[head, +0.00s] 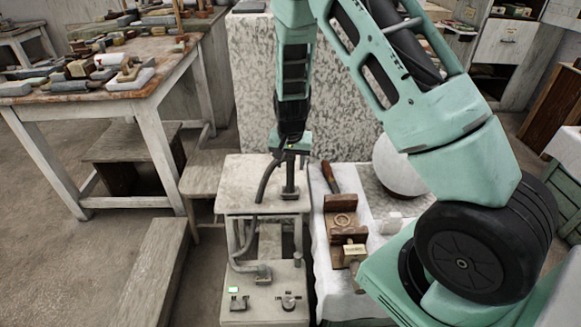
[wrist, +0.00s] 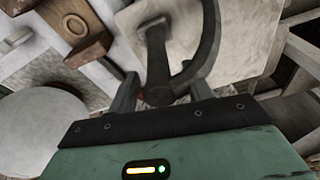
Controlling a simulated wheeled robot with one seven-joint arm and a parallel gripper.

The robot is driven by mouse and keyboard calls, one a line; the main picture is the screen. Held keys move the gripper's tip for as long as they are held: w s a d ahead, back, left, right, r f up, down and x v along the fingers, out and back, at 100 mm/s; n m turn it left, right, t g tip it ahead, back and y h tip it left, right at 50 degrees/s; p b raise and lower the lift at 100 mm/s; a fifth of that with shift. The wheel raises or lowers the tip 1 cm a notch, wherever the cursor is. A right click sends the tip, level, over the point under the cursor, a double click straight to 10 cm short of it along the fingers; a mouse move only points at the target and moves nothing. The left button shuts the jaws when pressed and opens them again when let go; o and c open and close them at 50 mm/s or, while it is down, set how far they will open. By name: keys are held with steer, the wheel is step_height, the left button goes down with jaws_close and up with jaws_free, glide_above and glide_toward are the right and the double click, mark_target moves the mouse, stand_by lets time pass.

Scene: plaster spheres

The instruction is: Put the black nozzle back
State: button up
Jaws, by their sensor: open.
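The black nozzle (head: 290,178) stands upright over a small dark foot on the pale worn stand (head: 238,192). Whether it is fully seated there I cannot tell. Its dark hose (head: 264,183) arcs off to the left and hangs over the stand's front edge. My gripper (head: 290,152) points down at the nozzle's top. In the wrist view the nozzle (wrist: 157,55) lies between the two fingers of my gripper (wrist: 163,88), and the hose (wrist: 208,40) curves away on the right. The fingers are apart, and I see no firm grip on the nozzle.
A lower shelf (head: 265,312) in front holds a pipe fitting, a small box with a green light (head: 237,300) and a valve (head: 288,301). To the right, a white-covered table bears brown wooden blocks (head: 343,223) and a white sphere (head: 398,168). A cluttered workbench (head: 165,50) stands left.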

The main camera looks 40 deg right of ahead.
steer(key=r, duration=0.3)
steer(key=s+r, duration=0.1)
steer(key=r, duration=0.2)
steer(key=a+r, duration=0.1)
steer(key=r, duration=0.2)
steer(key=shift+s+p, duration=0.15)
steer(key=shift+p, duration=0.15)
steer(key=s+a+r+n+y, duration=0.1)
steer(key=s+a+r+n, duration=0.25)
steer(key=a, duration=0.35)
steer(key=s+a+r+n+g+y, duration=0.1)
steer(key=s+a+r+n, duration=0.1)
steer(key=s+a, duration=0.4)
steer(key=s+a+r+n+y, duration=0.1)
steer(key=s+a+r+n, duration=0.2)
steer(key=a, duration=0.5)
steer(key=s+a+r+n, duration=0.1)
steer(key=s+n, duration=0.3)
steer(key=s, duration=0.4)
steer(key=s+a+r+n+h, duration=0.1)
steer(key=s+a+n, duration=0.2)
steer(key=s, duration=0.6)
steer(key=shift+s+a+r+n+g, duration=0.15)
steer(key=shift+a+n+g, duration=0.1)
steer(key=shift+n+g, duration=0.1)
